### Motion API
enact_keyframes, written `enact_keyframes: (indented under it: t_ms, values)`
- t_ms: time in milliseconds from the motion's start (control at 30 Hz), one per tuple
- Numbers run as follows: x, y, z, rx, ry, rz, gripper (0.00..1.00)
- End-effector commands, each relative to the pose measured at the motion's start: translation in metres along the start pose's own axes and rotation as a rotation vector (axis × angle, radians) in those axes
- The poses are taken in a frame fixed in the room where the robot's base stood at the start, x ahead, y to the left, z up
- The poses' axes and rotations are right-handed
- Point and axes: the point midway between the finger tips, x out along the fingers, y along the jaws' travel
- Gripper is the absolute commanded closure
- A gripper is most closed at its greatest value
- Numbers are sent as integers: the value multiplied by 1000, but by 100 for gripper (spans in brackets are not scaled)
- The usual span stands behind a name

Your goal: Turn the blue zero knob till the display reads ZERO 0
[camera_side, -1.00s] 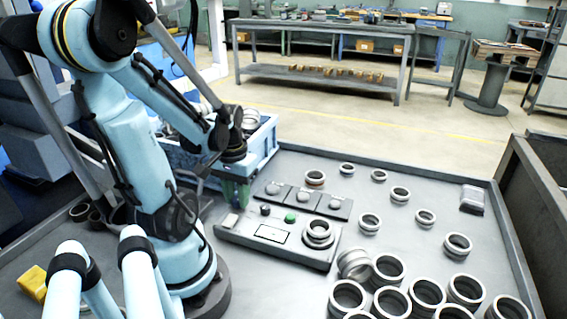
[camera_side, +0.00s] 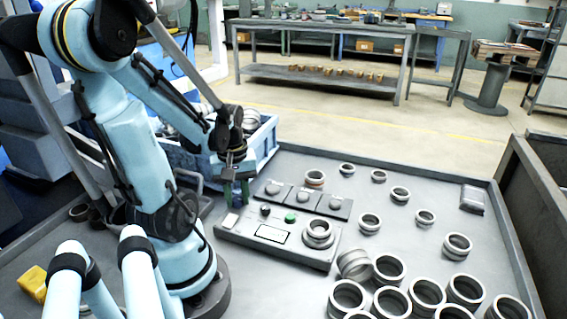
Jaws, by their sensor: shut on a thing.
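My gripper (camera_side: 237,197) points down at the back left of the grey control panel (camera_side: 300,258), with its greenish fingers low by the panel's edge. The display (camera_side: 271,234) is a pale rectangle on the panel's front. Its text is too small to read.
A black knob (camera_side: 265,210), a green button (camera_side: 290,217) and a ring on a round seat (camera_side: 318,232) are on the panel. Grey pads (camera_side: 304,201) lie behind it. A blue crate (camera_side: 262,143) stands behind my gripper. Several loose metal rings (camera_side: 388,268) cover the right front.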

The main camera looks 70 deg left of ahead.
Motion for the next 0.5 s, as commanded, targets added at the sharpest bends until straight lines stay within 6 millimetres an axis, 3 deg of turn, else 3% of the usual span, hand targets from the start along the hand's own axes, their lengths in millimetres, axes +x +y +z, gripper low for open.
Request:
enact_keyframes:
  t_ms: [467, 500]
  values:
    - [0, 0, 0, -11, 0, 0, 100]
    - [0, 0, 0, -11, 0, 0, 65]
